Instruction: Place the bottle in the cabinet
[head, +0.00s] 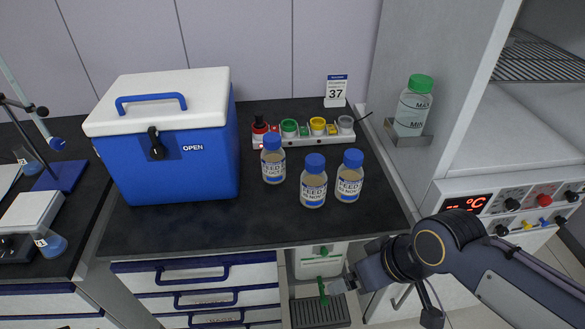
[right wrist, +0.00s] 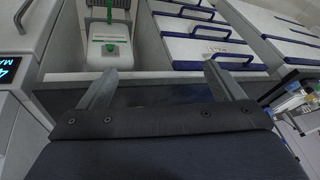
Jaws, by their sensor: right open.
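Three bottles with blue caps and "FEED" labels stand upright on the black bench: a left one (head: 273,165), a front middle one (head: 313,187) and a right one (head: 349,182). Their small dates are hard to read. A bottle with a green cap (head: 412,108), marked MAX and MIN, sits in a holder on the cabinet's side. The grey-white cabinet (head: 450,100) at the right shows an inner wire shelf (head: 540,60). My right gripper (head: 343,287) is low in front of the bench, below the bottles; its fingers are apart and empty in the right wrist view (right wrist: 160,88). My left gripper is out of view.
A blue cool box (head: 180,160) with a white lid fills the bench's left. A white rack with coloured caps (head: 305,134) and a "37" sign (head: 336,91) stand behind the bottles. Drawers (head: 205,290) lie below. A control panel (head: 510,205) juts out at right.

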